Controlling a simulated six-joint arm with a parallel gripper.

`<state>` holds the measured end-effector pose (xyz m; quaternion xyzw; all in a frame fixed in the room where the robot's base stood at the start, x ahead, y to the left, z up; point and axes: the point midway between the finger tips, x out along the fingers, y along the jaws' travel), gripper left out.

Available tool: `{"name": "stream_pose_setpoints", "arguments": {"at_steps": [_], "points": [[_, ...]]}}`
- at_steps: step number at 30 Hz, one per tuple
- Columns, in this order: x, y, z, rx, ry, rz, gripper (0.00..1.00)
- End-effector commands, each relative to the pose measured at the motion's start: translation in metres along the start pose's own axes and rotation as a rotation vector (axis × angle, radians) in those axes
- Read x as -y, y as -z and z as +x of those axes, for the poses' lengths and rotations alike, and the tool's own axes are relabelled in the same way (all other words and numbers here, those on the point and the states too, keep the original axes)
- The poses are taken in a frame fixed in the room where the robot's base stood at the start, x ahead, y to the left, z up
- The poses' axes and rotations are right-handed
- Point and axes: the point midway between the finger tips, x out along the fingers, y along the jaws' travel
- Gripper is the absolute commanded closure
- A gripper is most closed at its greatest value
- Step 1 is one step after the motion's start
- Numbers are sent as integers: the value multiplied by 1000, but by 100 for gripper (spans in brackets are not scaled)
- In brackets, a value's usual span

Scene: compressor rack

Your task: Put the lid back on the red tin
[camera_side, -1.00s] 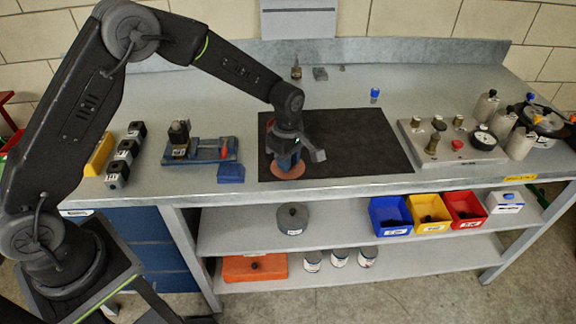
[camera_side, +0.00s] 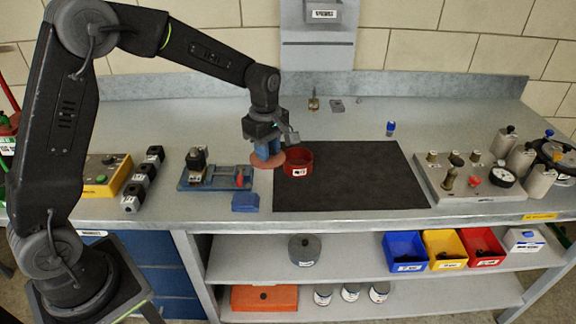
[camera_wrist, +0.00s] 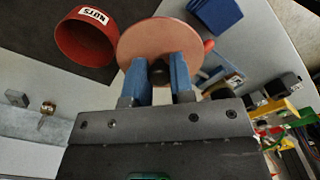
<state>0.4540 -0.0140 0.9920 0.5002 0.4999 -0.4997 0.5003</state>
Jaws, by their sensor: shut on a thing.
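The red tin (camera_side: 299,163) stands open and upright on the left part of the black mat. It also shows in the wrist view (camera_wrist: 82,42), with a white NUTS label on its side. The lid (camera_side: 270,164) is a flat salmon-red disc. In the wrist view the lid (camera_wrist: 147,35) lies across my gripper (camera_wrist: 160,72), whose blue fingers are shut on its dark knob (camera_wrist: 158,76). In the side view my gripper (camera_side: 267,150) holds the lid just left of the tin. I cannot tell exactly how high the lid is.
The black mat (camera_side: 365,180) is mostly bare right of the tin. A blue vise-like fixture (camera_side: 215,178) and a blue block (camera_side: 245,202) are to the left. A valve panel (camera_side: 470,180) stands at the right. A small blue-capped item (camera_side: 390,128) is behind the mat.

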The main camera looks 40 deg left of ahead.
Motion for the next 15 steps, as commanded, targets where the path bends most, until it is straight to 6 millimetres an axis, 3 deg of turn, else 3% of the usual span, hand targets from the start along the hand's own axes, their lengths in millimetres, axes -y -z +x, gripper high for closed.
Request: {"name": "stream_pose_setpoints", "arguments": {"at_steps": [7,15], "points": [[-1,19,-13,0,-1,-4,100],[-58,14,-17,0,1,-38,100]]}}
